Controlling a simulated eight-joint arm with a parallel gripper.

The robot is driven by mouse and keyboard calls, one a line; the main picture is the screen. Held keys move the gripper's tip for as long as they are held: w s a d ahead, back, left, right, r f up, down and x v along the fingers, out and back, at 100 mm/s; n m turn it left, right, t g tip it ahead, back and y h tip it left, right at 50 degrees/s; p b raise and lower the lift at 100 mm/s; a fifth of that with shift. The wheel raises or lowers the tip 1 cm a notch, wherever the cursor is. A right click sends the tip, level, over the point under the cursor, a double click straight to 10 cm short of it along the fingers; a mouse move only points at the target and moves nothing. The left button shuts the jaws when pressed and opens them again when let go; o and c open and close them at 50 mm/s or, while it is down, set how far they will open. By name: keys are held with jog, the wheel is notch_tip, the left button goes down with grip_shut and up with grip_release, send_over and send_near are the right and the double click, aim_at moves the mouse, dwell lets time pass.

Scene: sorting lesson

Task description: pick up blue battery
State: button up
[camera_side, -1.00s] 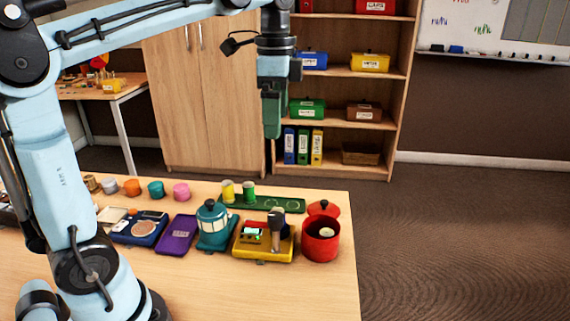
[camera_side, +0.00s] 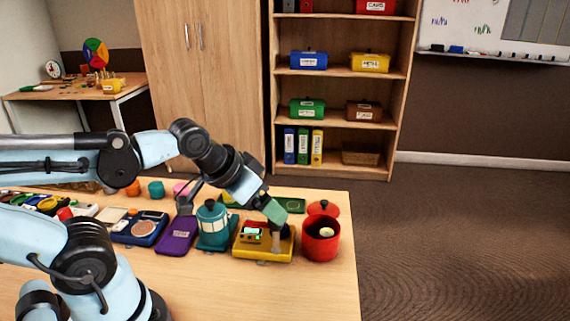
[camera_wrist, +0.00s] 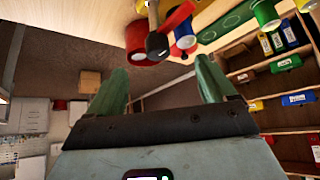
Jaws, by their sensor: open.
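In the wrist view a blue cylinder with a pale end (camera_wrist: 186,41), likely the blue battery, stands beside a red piece at the top. In the side view I cannot make it out clearly; my gripper covers that area. My gripper (camera_side: 274,212) is tilted down over the back of the yellow tray (camera_side: 263,254). In the wrist view its two green fingers (camera_wrist: 160,66) are wide apart with nothing between them. The blue cylinder lies beyond the fingertips, a little right of their middle.
A red pot (camera_side: 320,246) stands right of the yellow tray. A teal lantern-like container (camera_side: 212,232) and a purple tray (camera_side: 177,238) stand left. A green tray (camera_side: 291,206) lies behind. The table's front is clear.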

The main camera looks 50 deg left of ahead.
jog(key=c, duration=0.3)
jog(key=w+a+r+n+g+h, duration=0.1)
jog(key=w+a+r+n+g, duration=0.2)
jog(key=w+a+n+g, duration=0.3)
jog(key=shift+n, duration=0.3)
jog(key=f, duration=0.4)
jog(key=d+f, duration=0.1)
jog(key=f, duration=0.1)
jog(key=shift+s+f, duration=0.15)
jog(key=shift+f, duration=0.2)
jog(key=shift+w+d+f, duration=0.1)
jog(key=shift+w+f, duration=0.05)
jog(key=shift+f, duration=0.5)
jog(key=shift+w+d+f, duration=0.1)
jog(key=shift+w+f, duration=0.1)
jog(key=shift+f, duration=0.4)
jog(key=shift+w+d+f, duration=0.1)
jog(key=shift+w+f, duration=0.05)
jog(key=shift+f, duration=1.25)
